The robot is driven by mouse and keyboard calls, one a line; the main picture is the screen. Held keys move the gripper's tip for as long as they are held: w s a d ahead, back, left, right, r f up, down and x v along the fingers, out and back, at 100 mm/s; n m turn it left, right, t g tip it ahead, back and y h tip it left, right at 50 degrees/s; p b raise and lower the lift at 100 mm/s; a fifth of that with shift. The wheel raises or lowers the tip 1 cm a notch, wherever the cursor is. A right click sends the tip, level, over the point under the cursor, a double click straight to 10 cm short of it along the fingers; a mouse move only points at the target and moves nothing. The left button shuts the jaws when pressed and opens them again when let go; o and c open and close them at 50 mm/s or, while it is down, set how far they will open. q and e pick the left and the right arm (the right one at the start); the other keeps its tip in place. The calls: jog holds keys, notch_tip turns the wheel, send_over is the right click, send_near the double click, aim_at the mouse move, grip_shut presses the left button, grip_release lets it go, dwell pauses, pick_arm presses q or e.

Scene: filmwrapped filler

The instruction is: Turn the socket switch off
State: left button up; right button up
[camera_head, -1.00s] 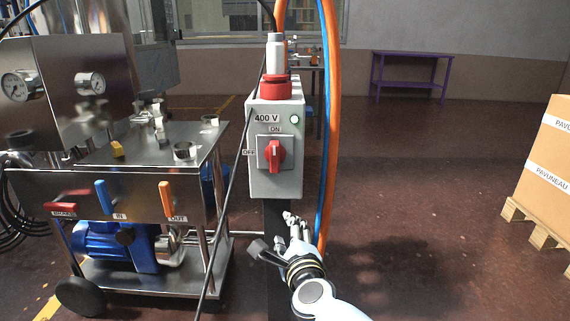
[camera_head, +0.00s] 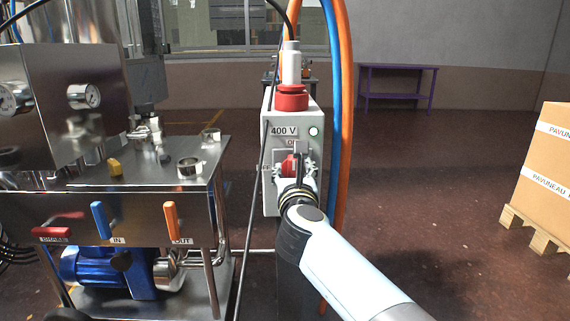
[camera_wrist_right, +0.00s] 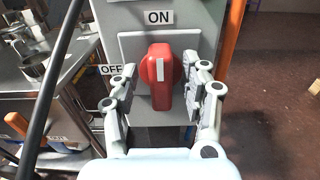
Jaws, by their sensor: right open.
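The socket switch is a red rotary knob (camera_wrist_right: 161,76) on a grey 400 V box (camera_head: 270,190). In the right wrist view its white stripe stands upright, pointing to the ON label (camera_wrist_right: 159,17); the OFF label (camera_wrist_right: 110,69) is to its left. My right gripper (camera_wrist_right: 166,84) is open in front of the box, one finger on each side of the knob with visible gaps. In the head view the gripper (camera_head: 297,178) hides the lower part of the knob (camera_head: 288,165). My left gripper is not in view.
A steel machine with coloured handles (camera_head: 170,221) stands close on the left. A black cable (camera_head: 248,200) runs down beside the box's left side. Orange (camera_head: 346,100) and blue hoses hang on its right. A carton on a pallet (camera_head: 540,235) is far right, with open floor between.

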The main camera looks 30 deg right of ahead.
jog(key=shift+w+d, duration=0.1)
jog(key=shift+w, duration=0.05)
jog(key=c, duration=0.5)
grip_shut()
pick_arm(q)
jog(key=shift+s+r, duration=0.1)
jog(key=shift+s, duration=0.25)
